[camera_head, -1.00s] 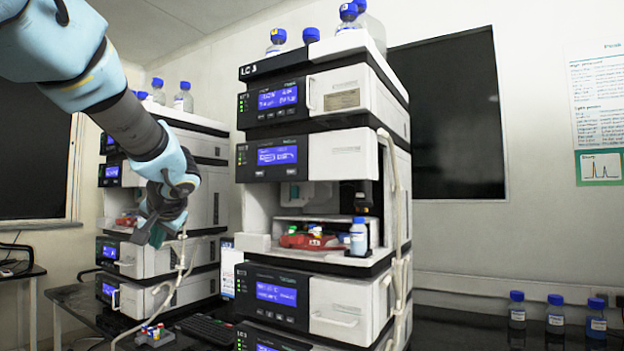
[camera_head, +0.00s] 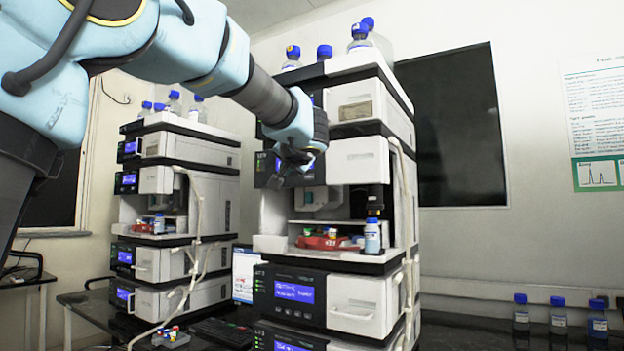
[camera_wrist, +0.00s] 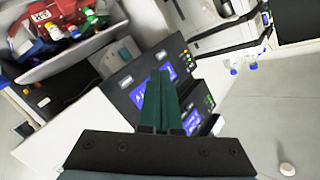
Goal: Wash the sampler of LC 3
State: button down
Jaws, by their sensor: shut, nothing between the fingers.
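The LC 3 stack (camera_head: 365,85) stands right of centre in the head view. Its name label, readable earlier, is hidden behind my arm now. The sampler has an open bay (camera_head: 345,205) holding a red tray (camera_head: 322,242) with small coloured-cap vials. A blue-capped bottle (camera_head: 372,238) stands at the bay's front right. My gripper (camera_head: 284,175) is shut and empty, in front of the display panel above the bay, covering much of it. In the wrist view my dark green fingers (camera_wrist: 160,92) are together before a lit blue screen (camera_wrist: 139,95); contact cannot be told.
A second instrument stack (camera_head: 185,150) stands to the left, with pale tubing hanging down its front. A white tube also runs down the right side of the LC 3 stack. Several blue-capped bottles (camera_head: 558,316) stand on the dark bench at right. A keyboard (camera_head: 222,332) lies between the stacks.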

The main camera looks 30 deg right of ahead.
aim_at(309, 177)
jog(key=w+d+p, duration=0.4)
jog(key=d+p, duration=0.2)
jog(key=d, duration=0.1)
jog(key=shift+w+d+p, duration=0.15)
jog(key=shift+d+p, duration=0.15)
dwell(2.2)
jog(key=shift+w+d+b, duration=0.25)
jog(key=shift+d+b, duration=0.05)
jog(key=shift+d, duration=0.1)
